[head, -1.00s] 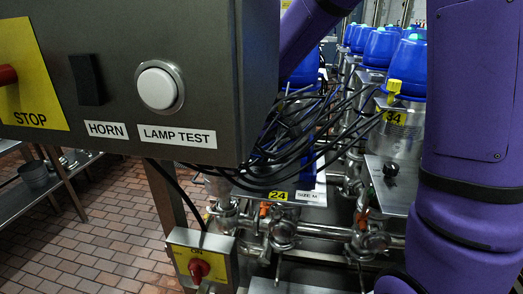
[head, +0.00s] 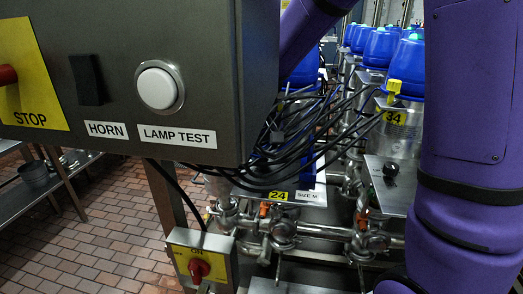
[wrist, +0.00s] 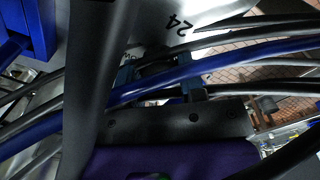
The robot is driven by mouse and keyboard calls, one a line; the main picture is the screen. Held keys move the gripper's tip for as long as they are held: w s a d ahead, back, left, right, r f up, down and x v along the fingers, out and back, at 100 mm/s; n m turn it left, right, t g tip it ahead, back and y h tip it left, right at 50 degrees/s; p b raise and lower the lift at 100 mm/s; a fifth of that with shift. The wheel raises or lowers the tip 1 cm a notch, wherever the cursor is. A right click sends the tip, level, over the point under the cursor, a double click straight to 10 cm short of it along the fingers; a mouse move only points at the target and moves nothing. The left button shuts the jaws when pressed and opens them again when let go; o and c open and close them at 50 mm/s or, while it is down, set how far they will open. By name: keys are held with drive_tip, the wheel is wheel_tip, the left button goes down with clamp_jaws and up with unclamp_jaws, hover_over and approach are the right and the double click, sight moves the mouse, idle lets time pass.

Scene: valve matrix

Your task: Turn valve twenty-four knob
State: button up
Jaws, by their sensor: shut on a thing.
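The yellow "24" label (head: 278,196) is on a metal plate in the head view, below a tangle of black cables. In the wrist view the plate's "24" (wrist: 180,25) shows upside down, just beyond my gripper (wrist: 158,80). The gripper's two bluish fingers stand a small width apart, shut on a dark thing between them, by its place the valve twenty-four knob. Black and blue cables cross in front and hide most of that knob. In the head view I cannot make out the knob or the fingers among the cables.
A grey control box (head: 215,80) with a lamp test button fills the upper left. Black cables (head: 315,130) hang around the valve plate. A knob by the "34" label (head: 390,169) is at right. A red switch (head: 199,269) is below. Tiled floor lies left.

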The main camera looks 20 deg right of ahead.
sight(263, 153)
drive_tip(key=o, duration=0.9)
drive_tip(key=shift+r, duration=0.1)
wheel_tip(263, 153, up, 11)
drive_tip(key=shift+f, duration=0.2)
idle(0.3)
drive_tip(key=s+d+r+t, duration=0.1)
drive_tip(key=s+d, duration=0.1)
drive_tip(key=s, duration=0.6)
drive_tip(key=s+d+r+t, duration=0.1)
drive_tip(key=s+d+t, duration=0.1)
drive_tip(key=s, duration=0.6)
drive_tip(key=s+d+r+m+t, duration=0.1)
drive_tip(key=s+d+t, duration=0.1)
drive_tip(key=s, duration=0.6)
drive_tip(key=shift+d+r, duration=0.35)
drive_tip(key=shift+r, duration=0.05)
